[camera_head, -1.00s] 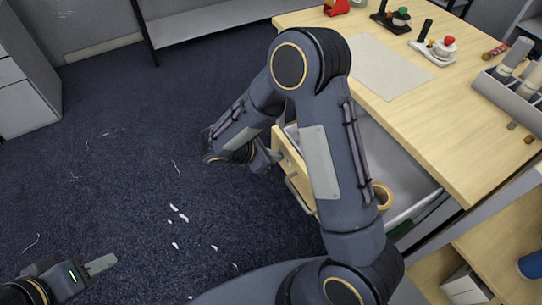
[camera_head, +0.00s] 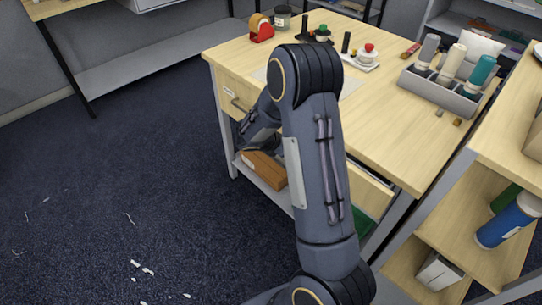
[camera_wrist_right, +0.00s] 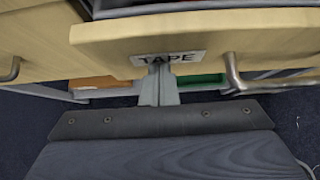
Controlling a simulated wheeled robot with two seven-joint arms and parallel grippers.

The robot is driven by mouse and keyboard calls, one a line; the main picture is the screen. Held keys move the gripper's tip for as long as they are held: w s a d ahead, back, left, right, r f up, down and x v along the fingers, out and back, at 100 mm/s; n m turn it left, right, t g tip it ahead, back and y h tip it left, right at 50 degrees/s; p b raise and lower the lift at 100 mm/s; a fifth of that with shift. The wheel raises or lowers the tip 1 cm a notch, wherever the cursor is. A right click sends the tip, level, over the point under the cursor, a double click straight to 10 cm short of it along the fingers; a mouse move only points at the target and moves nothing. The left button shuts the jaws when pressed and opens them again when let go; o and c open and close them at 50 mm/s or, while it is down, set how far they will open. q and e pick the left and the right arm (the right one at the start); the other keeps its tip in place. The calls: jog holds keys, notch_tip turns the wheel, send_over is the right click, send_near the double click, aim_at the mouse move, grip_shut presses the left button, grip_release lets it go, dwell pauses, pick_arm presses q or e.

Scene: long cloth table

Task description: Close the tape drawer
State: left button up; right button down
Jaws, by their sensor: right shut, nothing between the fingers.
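The tape drawer (camera_wrist_right: 200,32) shows in the right wrist view as a light wood front with a "TAPE" label and a metal bar handle (camera_wrist_right: 236,78) to the right of the label. Its front stands out from the neighbouring front at left, with a narrow opening along its top. My right gripper (camera_wrist_right: 160,72) is shut and empty, its fingertips at the label's lower edge; contact is hard to judge. In the head view, part of the drawer (camera_head: 368,188) shows right of my right arm, which hides the rest and the fingertips. My left gripper is out of view.
The wooden workbench (camera_head: 405,135) holds a red tape dispenser (camera_head: 262,30), stamps and a grey bottle rack (camera_head: 440,92). A brown box (camera_head: 264,170) lies on the lower shelf. A shelf unit (camera_head: 470,235) stands at right. The floor at left is open.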

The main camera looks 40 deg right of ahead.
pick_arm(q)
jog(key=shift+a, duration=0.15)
pick_arm(e)
jog(key=d, duration=0.5)
jog(key=shift+w+d+r, duration=0.1)
jog(key=shift+w+d, duration=0.1)
jog(key=shift+d, duration=0.05)
jog(key=shift+d+r, duration=0.1)
jog(key=shift+d, duration=0.05)
